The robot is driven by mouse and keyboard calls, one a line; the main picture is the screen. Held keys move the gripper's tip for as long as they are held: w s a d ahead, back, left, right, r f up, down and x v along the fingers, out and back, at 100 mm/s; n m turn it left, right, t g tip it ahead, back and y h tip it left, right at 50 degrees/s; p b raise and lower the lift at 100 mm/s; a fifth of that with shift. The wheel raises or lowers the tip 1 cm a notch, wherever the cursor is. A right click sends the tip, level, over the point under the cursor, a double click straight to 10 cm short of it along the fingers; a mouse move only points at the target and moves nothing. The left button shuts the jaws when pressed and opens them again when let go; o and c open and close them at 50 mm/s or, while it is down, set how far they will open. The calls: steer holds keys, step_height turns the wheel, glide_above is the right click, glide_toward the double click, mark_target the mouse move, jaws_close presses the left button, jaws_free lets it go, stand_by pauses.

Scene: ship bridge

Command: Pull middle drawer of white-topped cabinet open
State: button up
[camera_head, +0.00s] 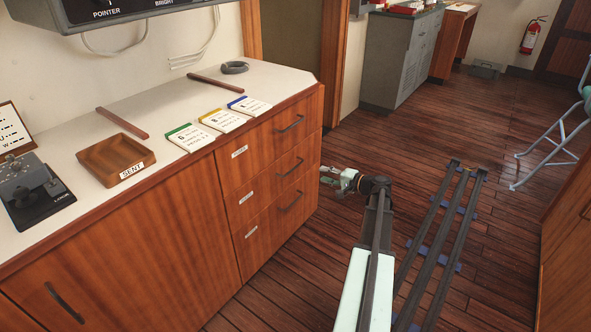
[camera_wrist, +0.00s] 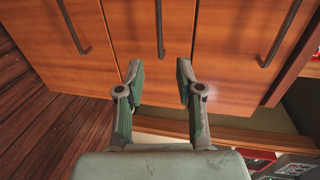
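The white-topped cabinet (camera_head: 262,98) has three wooden drawers stacked at its right end, all flush with the front. The middle drawer (camera_head: 262,187) has a dark bar handle (camera_head: 293,167). In the wrist view the scene is turned sideways, and the middle drawer's handle (camera_wrist: 160,28) stands upright at top centre. My gripper (camera_wrist: 160,72) is open and empty. Its two fingers are apart, with the handle lined up between them but beyond the tips, not touched. In the head view my gripper (camera_head: 325,177) is just right of the drawer fronts; its fingertips are small there.
The top drawer's handle (camera_head: 290,124) and bottom drawer's handle (camera_head: 291,200) lie close above and below. Cards, a wooden tray (camera_head: 116,158) and a telegraph key (camera_head: 32,190) rest on the top. A grey cabinet (camera_head: 398,55) stands behind. Floor beside the drawers is clear.

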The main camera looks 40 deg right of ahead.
mark_target(295, 167)
steer(key=b+x, duration=0.1)
steer(key=x, duration=1.4)
jaws_close()
